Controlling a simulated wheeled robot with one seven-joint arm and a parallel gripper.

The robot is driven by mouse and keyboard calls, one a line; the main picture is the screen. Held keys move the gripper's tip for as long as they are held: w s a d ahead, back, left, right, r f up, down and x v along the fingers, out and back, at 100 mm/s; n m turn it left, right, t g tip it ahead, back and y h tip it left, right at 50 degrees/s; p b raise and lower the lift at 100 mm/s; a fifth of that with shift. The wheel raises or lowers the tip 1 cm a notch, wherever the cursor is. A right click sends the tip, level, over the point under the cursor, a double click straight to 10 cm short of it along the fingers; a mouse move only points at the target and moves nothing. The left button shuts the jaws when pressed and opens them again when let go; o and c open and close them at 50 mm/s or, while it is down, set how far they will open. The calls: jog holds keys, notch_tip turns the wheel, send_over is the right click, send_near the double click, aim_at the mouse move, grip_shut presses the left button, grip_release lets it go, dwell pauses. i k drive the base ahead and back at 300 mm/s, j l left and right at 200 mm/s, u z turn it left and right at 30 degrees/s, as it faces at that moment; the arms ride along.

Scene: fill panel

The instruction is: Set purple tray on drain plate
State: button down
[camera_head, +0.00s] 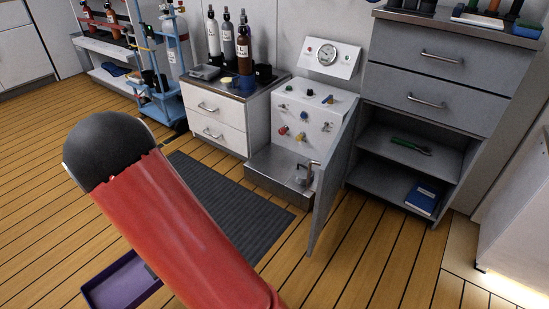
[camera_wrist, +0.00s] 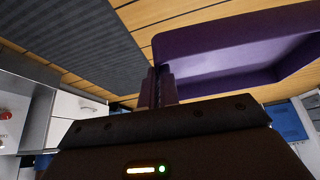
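The purple tray (camera_head: 122,284) shows at the lower left in the head view, partly hidden by my red arm. In the wrist view the tray (camera_wrist: 220,48) fills the upper right. My gripper (camera_wrist: 158,78) has its two dark fingers close together at the tray's edge, with the tray wall appearing to be between them. In the head view my arm hides most of the gripper. A steel plate (camera_head: 268,168) at the foot of the white fill panel (camera_head: 318,112) looks like the drain plate. A small tap-like fitting (camera_head: 303,172) stands at its right side.
A grey door (camera_head: 335,180) stands open at the plate's right. A dark ribbed mat (camera_head: 235,207) lies on the wood floor before the panel. A white drawer unit (camera_head: 222,120) stands left, a grey cabinet (camera_head: 405,180) right. Floor in front of the cabinet is clear.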

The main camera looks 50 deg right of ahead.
aim_at(276, 160)
jog(key=i+z, duration=0.2)
jog(key=z, duration=0.25)
jog(key=i+z, duration=0.2)
jog(key=z, duration=0.25)
jog(key=i+z, duration=0.2)
jog(key=z, duration=0.25)
jog(key=i+z, duration=0.55)
jog(key=z, duration=0.2)
